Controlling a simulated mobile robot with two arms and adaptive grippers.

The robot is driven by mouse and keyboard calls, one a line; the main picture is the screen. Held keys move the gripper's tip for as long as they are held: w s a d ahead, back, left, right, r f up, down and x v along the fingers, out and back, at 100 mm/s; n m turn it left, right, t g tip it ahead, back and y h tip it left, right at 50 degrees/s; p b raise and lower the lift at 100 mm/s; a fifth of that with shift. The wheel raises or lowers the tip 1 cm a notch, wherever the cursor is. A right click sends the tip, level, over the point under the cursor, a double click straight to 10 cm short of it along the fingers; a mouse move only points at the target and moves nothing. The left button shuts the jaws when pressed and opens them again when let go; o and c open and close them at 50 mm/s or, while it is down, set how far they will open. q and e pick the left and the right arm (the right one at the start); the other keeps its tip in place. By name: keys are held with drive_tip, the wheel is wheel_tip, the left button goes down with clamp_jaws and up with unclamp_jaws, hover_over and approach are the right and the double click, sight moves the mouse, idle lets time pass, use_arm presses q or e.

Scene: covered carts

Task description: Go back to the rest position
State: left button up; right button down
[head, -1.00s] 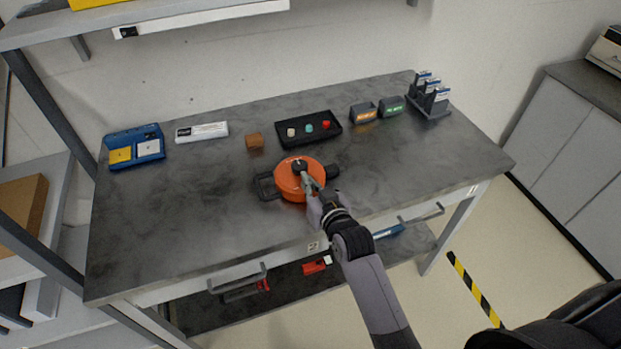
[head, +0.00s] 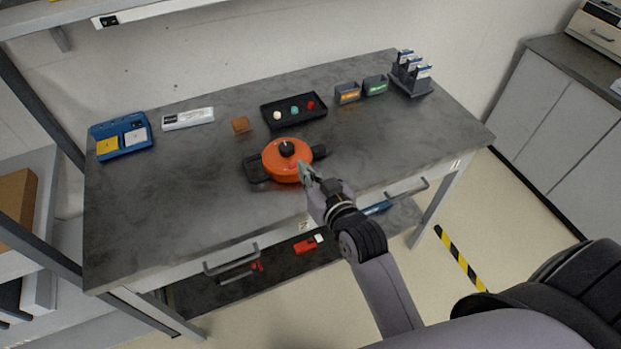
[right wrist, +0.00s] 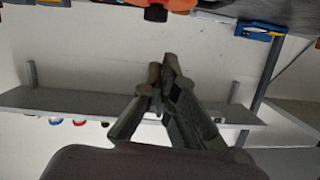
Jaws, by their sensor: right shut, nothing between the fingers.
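My right gripper (head: 306,172) is shut and empty, in front of the orange lidded pot (head: 279,166) and close to its near right side. Whether it touches the pot I cannot tell. In the right wrist view its fingertips (right wrist: 162,72) are together. The pot stands on the grey table (head: 190,215) with its lid on and a black knob (head: 287,148) on top. My left gripper does not show in either view.
Along the table's back are a blue case (head: 121,136), a white box (head: 188,118), a brown block (head: 240,125), a black tray (head: 294,109), two small bins (head: 347,93) and a card rack (head: 410,80). Drawer handles (head: 231,260) stick out in front. The table's left front is clear.

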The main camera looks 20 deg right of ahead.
drive_tip(key=shift+v, duration=1)
drive_tip(key=shift+a, duration=0.1)
